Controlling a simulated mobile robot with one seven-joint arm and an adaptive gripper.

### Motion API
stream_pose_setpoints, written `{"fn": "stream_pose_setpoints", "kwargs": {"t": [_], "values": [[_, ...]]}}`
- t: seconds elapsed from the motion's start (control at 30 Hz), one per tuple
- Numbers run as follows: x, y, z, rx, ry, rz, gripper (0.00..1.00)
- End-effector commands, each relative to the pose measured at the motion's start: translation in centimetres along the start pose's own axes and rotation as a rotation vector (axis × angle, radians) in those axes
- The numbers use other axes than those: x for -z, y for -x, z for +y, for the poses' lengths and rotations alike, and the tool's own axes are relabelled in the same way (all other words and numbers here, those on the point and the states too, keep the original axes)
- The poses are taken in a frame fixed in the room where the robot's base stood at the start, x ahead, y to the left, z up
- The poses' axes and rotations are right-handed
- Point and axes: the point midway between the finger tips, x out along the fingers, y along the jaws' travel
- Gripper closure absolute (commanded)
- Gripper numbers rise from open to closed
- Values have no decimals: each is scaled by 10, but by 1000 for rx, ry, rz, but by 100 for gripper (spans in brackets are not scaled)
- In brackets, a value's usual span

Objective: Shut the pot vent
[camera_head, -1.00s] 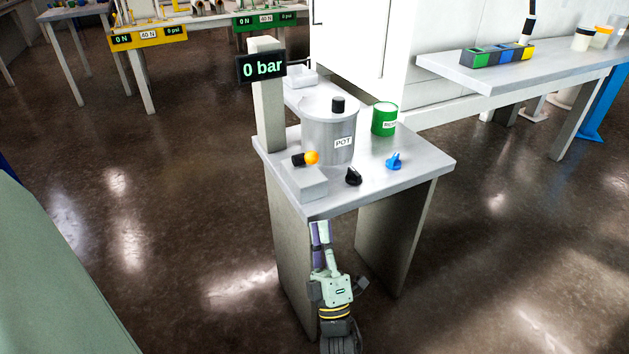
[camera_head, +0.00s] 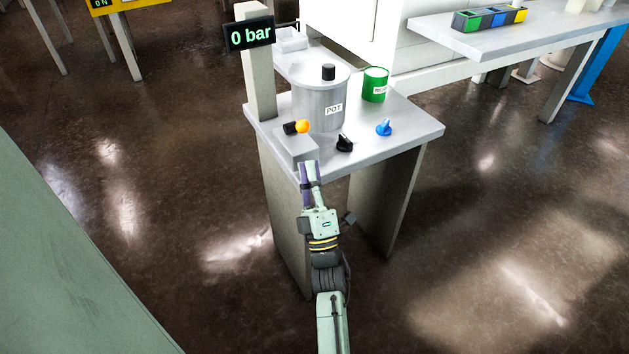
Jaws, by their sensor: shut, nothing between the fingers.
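The grey pot (camera_head: 319,105), labelled POT, stands on a small light-grey table, with a dark knob (camera_head: 328,72) on its lid. In front of it on the tabletop are a black-handled valve (camera_head: 345,143) and a blue-handled valve (camera_head: 384,127). A black lever with an orange ball end (camera_head: 301,127) sits on a grey block (camera_head: 297,148) at the left front. No label shows which of these is the vent. My gripper (camera_head: 308,164) is shut and empty at the table's front edge, just in front of the block and left of the black valve.
A green can (camera_head: 375,84) stands right of the pot. A bench (camera_head: 440,30) with a coloured tray is at the back right. The floor around the table is clear.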

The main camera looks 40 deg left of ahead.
Motion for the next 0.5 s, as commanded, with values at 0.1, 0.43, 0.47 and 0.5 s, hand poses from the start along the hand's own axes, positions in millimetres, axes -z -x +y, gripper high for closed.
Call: {"fn": "stream_pose_setpoints", "kwargs": {"t": [0.1,0.43,0.47,0.5], "values": [[2,-27,3,-1,-1,1,100],[0,-56,0,0,-1,0,100],[0,-56,0,0,0,0,100],[0,-56,0,0,0,0,100]]}}
